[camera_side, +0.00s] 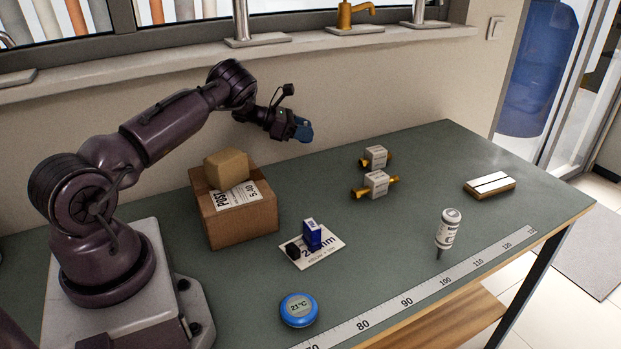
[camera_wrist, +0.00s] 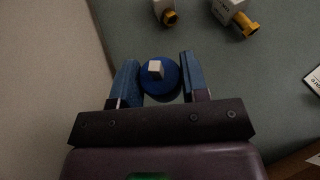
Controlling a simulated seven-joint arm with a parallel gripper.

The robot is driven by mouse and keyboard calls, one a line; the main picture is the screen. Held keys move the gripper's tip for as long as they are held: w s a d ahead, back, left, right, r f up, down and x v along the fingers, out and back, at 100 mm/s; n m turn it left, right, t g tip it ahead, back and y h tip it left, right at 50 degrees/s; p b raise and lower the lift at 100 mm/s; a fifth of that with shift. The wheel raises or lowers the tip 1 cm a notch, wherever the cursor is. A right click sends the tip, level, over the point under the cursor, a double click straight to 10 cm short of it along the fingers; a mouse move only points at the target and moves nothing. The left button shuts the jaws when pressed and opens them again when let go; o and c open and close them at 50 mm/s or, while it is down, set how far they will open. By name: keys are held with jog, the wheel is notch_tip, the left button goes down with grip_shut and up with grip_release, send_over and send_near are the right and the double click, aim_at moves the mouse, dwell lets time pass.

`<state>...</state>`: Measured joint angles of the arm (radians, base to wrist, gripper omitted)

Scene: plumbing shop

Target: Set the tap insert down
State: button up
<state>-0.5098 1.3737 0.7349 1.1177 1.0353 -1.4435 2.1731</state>
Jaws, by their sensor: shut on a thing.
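My gripper (camera_side: 304,131) is held up in the air over the back part of the bench, near the wall. In the wrist view my gripper (camera_wrist: 159,64) has its two blue fingers on either side of the tap insert (camera_wrist: 160,83), a round blue piece with a small white square stem on top. The fingers are shut on it. In the side view I cannot make the insert out apart from the blue fingers.
Two valves with brass ends (camera_side: 375,184) (camera_side: 375,157) lie right of my gripper. A cardboard box (camera_side: 243,219) with a brown parcel stands left. Open bench lies between.

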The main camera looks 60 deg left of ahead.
jog(key=d+m+g+h, duration=0.1)
jog(key=d+m+h, duration=0.2)
jog(key=d, duration=0.1)
send_over(309, 177)
jog(key=f, duration=0.5)
jog(key=shift+d, duration=0.2)
jog(key=shift+f, duration=2.3)
jog(key=o, duration=0.9)
jog(key=shift+f, duration=0.1)
jog(key=shift+o, duration=0.2)
